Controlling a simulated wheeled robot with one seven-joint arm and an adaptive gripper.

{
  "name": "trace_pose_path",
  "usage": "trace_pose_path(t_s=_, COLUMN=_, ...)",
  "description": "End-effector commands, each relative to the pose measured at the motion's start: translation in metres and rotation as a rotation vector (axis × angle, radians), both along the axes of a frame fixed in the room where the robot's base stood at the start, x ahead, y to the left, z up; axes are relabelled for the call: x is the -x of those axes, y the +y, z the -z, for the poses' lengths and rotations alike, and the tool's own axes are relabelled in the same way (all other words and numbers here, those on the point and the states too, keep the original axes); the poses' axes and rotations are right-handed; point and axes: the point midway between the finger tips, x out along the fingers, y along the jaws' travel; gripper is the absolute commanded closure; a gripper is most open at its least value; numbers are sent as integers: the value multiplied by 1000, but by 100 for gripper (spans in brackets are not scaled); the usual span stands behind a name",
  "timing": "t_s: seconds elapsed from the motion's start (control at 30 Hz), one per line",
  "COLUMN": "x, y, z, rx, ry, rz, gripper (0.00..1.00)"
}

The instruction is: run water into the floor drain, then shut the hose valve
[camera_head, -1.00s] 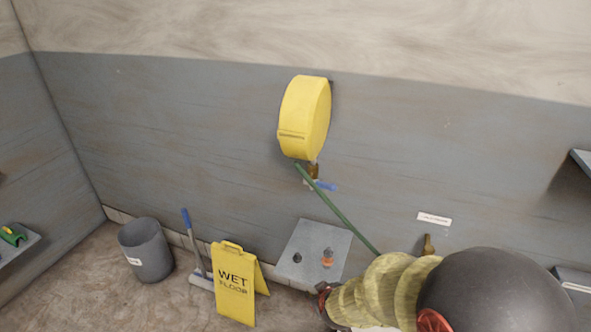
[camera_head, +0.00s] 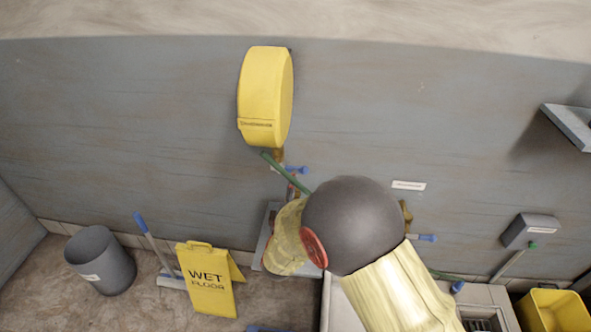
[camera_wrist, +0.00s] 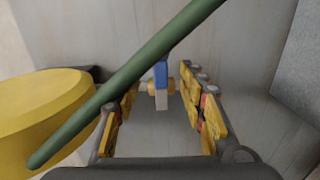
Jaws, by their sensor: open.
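A yellow hose reel (camera_head: 265,95) hangs on the wall; its edge fills the left of the wrist view (camera_wrist: 35,115). Below it is a valve with a blue handle (camera_head: 295,170), which shows end-on in the wrist view (camera_wrist: 161,74). A green hose (camera_head: 285,172) slopes down from the reel and crosses the wrist view diagonally (camera_wrist: 130,75) in front of my fingers. My gripper (camera_wrist: 160,86) is open, with the valve handle seen between its fingers; contact cannot be told. My arm mostly hides the gripper in the head view. A grate (camera_head: 482,324), seemingly the drain, shows partly at lower right.
A second blue-handled tap (camera_head: 427,238) is on the wall to the right. A wet-floor sign (camera_head: 207,280), grey bin (camera_head: 100,260) and blue-handled broom (camera_head: 150,240) stand at left. A yellow bucket (camera_head: 553,312) and wall box (camera_head: 530,230) are at right.

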Motion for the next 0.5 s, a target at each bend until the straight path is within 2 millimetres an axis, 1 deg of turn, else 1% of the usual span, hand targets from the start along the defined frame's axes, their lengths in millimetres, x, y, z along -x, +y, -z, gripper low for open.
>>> trace_pose_path(t_s=0.3, x=-47, y=-10, z=2, rx=-4, ry=-1, rz=1, gripper=59)
trace_pose_path(t_s=0.4, x=-59, y=-12, z=2, rx=-3, ry=-1, rz=1, gripper=59)
trace_pose_path(t_s=0.5, x=-66, y=-13, z=2, rx=-3, ry=1, rz=0, gripper=59)
